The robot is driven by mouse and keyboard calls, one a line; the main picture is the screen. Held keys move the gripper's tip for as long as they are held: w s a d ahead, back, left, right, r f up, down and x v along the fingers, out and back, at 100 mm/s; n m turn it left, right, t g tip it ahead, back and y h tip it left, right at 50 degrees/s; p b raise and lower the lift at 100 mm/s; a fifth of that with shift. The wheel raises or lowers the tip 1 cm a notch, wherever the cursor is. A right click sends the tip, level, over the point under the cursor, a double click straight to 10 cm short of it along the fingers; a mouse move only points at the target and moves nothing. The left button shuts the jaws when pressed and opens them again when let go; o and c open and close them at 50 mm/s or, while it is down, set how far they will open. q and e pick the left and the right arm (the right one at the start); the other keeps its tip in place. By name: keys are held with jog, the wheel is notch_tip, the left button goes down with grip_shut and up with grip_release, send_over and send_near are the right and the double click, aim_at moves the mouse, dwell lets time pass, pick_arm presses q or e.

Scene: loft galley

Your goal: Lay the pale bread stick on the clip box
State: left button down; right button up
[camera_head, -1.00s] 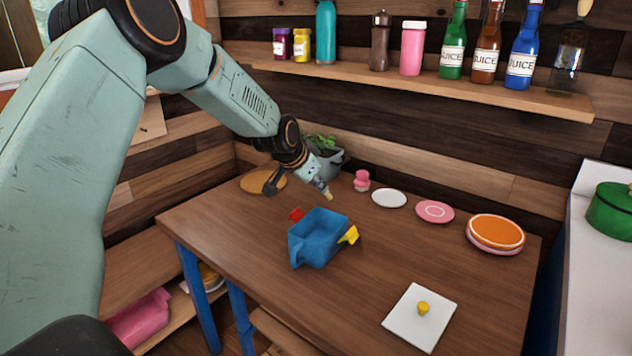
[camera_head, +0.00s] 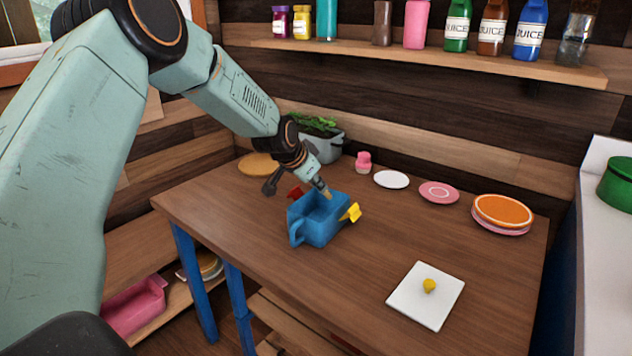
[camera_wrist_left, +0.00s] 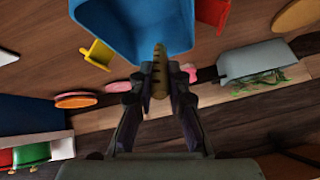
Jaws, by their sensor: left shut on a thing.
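The blue clip box (camera_head: 322,232) stands on the wooden table, its open top facing up, with a red clip (camera_head: 295,192) and a yellow clip (camera_head: 351,213) at its sides. My left gripper (camera_head: 320,184) is shut on the pale bread stick (camera_head: 327,193), which points down over the far part of the box's opening. In the left wrist view the stick (camera_wrist_left: 159,62) sticks out between the fingers, with the blue box (camera_wrist_left: 110,25) behind it. I cannot tell whether the stick touches the box. My right gripper is not in view.
A white square lid with a yellow knob (camera_head: 414,302) lies at the front right. Behind are a pot with a plant (camera_head: 327,149), a pink figure (camera_head: 363,164), a white plate (camera_head: 391,180), a pink plate (camera_head: 440,192) and an orange plate (camera_head: 502,210). The table's right middle is clear.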

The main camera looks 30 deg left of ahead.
pick_arm(q)
jog(key=shift+d+f+b, duration=0.1)
jog(key=shift+f+b, duration=0.4)
jog(key=shift+f, duration=0.2)
jog(key=shift+f+b, duration=1.6)
jog(key=shift+f, duration=0.2)
jog(key=c, duration=1.2)
grip_release()
jog(key=shift+r, duration=0.15)
jog(key=shift+v, duration=5.9)
jog(key=shift+s, duration=0.1)
